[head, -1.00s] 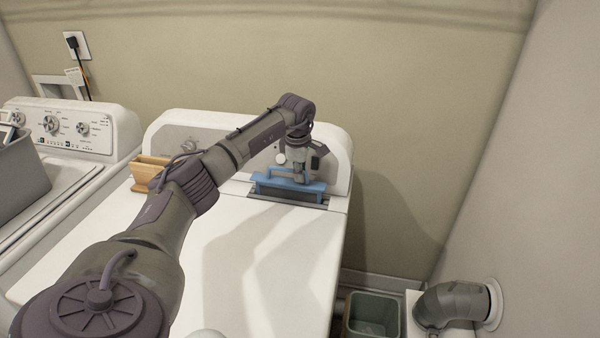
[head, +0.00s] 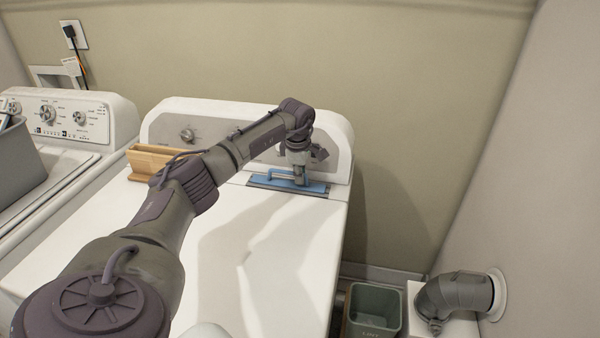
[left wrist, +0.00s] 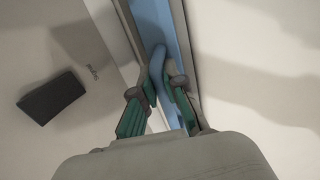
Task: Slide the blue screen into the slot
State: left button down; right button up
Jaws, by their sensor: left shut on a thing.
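The blue screen (head: 314,187) sits low in the slot (head: 258,183) at the back right of the white dryer top, with only its top strip and handle showing. It also shows in the left wrist view (left wrist: 178,45), running along inside the grey slot frame. My left gripper (head: 300,182) points down over the slot and is shut on the screen's handle. In the left wrist view its green-padded fingers (left wrist: 160,108) are on either side of the blue handle (left wrist: 157,62). How much of the screen is below the rim is hidden. My right gripper is not in view.
A wooden box (head: 150,162) stands on the dryer (head: 235,265) left of the slot. The control panel (head: 335,140) rises behind. A washer (head: 75,120) with a grey basket (head: 20,165) is at left. A bin (head: 375,308) and a duct (head: 460,295) are at lower right.

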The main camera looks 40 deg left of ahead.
pick_arm(q)
jog(key=c, duration=1.2)
grip_release()
jog(key=shift+f, duration=0.1)
jog(key=shift+o, duration=0.2)
